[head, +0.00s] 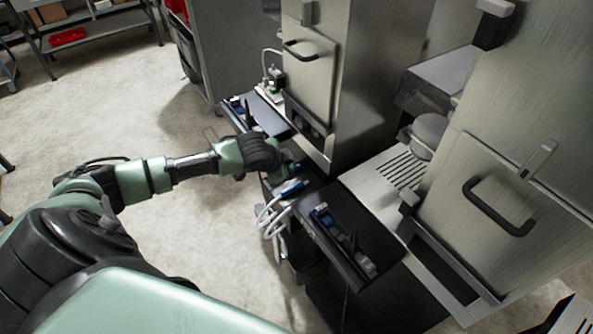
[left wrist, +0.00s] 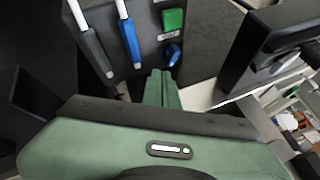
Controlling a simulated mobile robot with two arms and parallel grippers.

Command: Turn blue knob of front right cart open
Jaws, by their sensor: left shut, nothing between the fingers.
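The blue knob (left wrist: 173,55) shows in the left wrist view on a dark panel, below a green block (left wrist: 173,20). My left gripper (left wrist: 161,78) is shut and empty, its green fingertips just below the knob in that view. I cannot tell whether they touch it. In the head view my left gripper (head: 279,160) is over the front edge of the cart, partly hidden behind its own dark wrist. My right gripper is not in view.
A blue handle (left wrist: 131,42) and a grey handle (left wrist: 96,52) with white hoses hang beside the knob. Tall steel cabinets (head: 500,170) stand behind the carts. Another dark control ledge (head: 345,240) lies to the right. The floor (head: 120,110) at left is clear.

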